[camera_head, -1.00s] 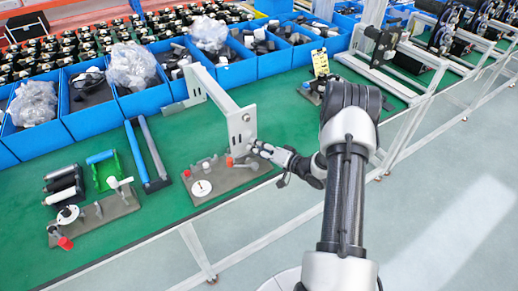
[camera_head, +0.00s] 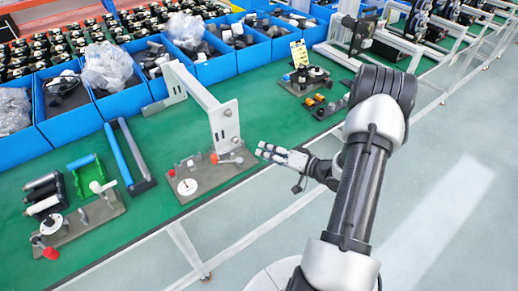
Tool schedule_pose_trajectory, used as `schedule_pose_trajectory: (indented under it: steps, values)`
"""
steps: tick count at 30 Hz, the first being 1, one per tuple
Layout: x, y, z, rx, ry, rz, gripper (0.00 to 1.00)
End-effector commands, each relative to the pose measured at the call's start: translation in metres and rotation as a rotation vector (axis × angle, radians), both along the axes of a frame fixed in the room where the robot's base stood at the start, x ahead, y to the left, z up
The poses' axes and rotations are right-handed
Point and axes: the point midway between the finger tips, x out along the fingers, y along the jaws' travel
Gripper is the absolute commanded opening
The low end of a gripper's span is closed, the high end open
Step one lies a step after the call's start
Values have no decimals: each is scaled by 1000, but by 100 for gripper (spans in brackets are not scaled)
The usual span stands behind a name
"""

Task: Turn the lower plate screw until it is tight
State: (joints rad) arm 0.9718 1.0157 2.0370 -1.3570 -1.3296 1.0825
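The upright light-grey metal plate (camera_head: 224,125) stands on a grey-brown base (camera_head: 208,178) near the front edge of the green table. Small dark spots, holes or screws, show on its face; I cannot tell which is the lower plate screw. An orange-red knob (camera_head: 214,158) and a grey lever-like part (camera_head: 232,160) sit at the plate's foot. My gripper (camera_head: 261,149) is to the right of the plate, apart from it, with its fingers pointing left toward it. Nothing is visibly held. Its finger opening is too small to judge.
A white disc (camera_head: 187,187) lies on the same base. Another fixture base (camera_head: 85,222) with a red cap (camera_head: 51,253) stands at the left. Blue bins (camera_head: 110,105) line the back. A small fixture (camera_head: 305,80) with a yellow tag is behind. The aisle floor at right is clear.

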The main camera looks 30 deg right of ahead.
Motion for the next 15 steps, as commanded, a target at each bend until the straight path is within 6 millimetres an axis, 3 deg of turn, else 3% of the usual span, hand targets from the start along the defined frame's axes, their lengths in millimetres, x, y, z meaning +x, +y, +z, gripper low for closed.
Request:
schedule_pose_trajectory:
  steps: [15]
  values:
    - [-8,2,8,-54,-12,-7,38]
